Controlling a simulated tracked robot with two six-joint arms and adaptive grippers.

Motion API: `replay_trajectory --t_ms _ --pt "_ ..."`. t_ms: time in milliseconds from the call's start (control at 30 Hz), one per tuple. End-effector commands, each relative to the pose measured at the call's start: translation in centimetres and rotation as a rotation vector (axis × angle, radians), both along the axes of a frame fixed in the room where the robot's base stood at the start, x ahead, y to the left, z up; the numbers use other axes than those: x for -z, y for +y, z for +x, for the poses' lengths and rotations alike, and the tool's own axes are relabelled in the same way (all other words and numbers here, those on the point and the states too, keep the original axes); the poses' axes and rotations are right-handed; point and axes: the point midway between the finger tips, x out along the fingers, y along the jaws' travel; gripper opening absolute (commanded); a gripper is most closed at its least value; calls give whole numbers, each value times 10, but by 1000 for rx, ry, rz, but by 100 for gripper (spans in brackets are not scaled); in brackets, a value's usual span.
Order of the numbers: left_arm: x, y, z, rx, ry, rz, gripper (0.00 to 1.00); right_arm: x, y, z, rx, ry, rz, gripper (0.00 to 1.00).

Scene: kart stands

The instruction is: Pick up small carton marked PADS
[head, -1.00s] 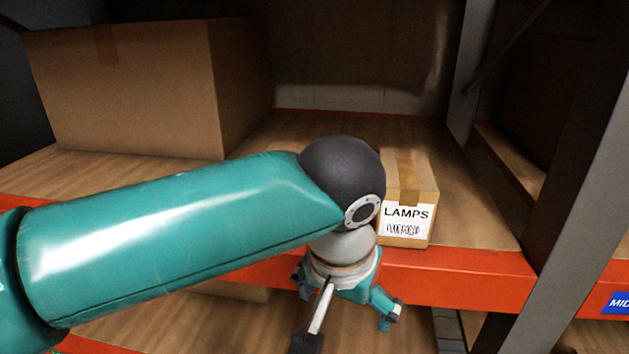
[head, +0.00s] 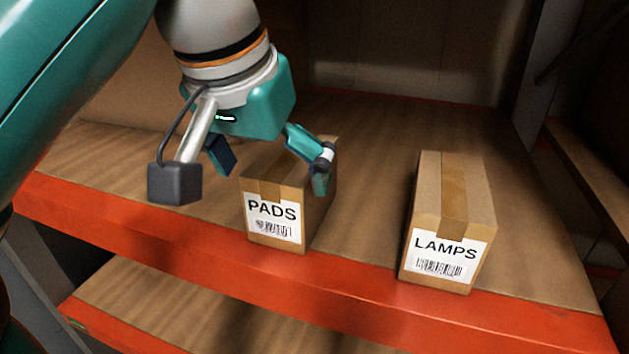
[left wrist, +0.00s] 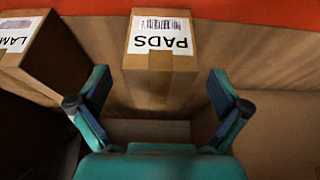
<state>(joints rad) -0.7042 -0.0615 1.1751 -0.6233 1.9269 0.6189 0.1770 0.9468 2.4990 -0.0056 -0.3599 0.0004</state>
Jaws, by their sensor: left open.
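The small carton marked PADS (head: 272,217) stands upright on the wooden shelf, near its orange front edge. It also shows in the left wrist view (left wrist: 160,62), top centre, with its label upside down. My left gripper (head: 268,178) is open and empty. In the head view it hangs over the carton's top and hides part of it. In the left wrist view its two fingers (left wrist: 158,100) are spread wide, one toward each side of the carton; I see no contact. My right gripper is not in view.
A carton marked LAMPS (head: 445,235) stands to the right of PADS with a gap of bare shelf between; it also shows at the left wrist view's left edge (left wrist: 25,55). The orange shelf beam (head: 180,238) runs along the front. A grey upright (head: 540,60) stands at right.

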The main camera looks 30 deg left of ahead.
Motion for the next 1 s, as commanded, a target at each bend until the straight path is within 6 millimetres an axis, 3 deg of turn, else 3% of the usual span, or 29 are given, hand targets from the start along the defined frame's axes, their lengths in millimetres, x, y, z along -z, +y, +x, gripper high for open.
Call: replay_trajectory --t_ms 100,300,467,800,1000 --pt "-3 6 25 -4 3 0 100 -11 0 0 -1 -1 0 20" --pt "-2 11 48 0 1 0 100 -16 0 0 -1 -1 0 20" --pt "4 12 52 2 1 0 100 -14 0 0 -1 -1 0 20" --pt "43 16 68 2 1 0 100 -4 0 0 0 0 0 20" --pt "46 16 69 4 0 -2 100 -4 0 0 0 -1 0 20"
